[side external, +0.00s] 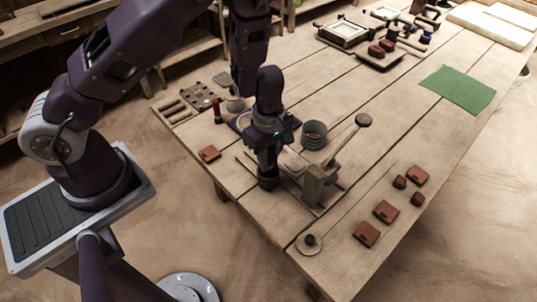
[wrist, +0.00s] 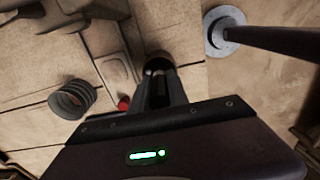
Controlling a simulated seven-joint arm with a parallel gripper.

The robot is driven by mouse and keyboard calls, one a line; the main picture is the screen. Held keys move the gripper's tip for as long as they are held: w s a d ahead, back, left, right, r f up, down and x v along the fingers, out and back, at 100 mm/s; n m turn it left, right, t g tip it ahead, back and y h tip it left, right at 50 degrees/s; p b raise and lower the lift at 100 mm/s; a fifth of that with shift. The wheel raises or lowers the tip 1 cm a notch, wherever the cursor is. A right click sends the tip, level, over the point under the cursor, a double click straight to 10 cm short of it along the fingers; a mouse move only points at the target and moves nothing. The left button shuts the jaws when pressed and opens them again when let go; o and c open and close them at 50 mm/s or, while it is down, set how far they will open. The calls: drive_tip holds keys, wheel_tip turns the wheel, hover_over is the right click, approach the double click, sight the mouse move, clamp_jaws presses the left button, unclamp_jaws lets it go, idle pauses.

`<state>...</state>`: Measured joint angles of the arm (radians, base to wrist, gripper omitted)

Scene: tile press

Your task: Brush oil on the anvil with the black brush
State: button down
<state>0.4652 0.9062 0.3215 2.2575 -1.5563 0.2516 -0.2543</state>
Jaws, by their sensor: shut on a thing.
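My gripper (side external: 268,168) points down at the near left edge of the table, beside the tile press. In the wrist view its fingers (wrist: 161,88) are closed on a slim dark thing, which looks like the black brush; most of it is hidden. A dark round pot (side external: 268,183) stands right below the fingers, and its dark rim (wrist: 158,63) shows at the fingertips. I cannot tell whether the brush touches its inside. The press (side external: 314,186), with a wooden lever, stands just right of the gripper; its anvil is not clearly visible.
A grey ribbed bucket (side external: 314,134) stands behind the press. A brown tile (side external: 209,153) lies to the left. Several brown tiles (side external: 386,211) lie at the right, and a round disc with a black knob (side external: 309,243) at the front corner. A green cloth (side external: 458,89) lies farther back.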

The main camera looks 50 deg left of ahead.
drive_tip(key=shift+f, duration=0.6)
idle(1.6)
drive_tip(key=shift+r, duration=3.55)
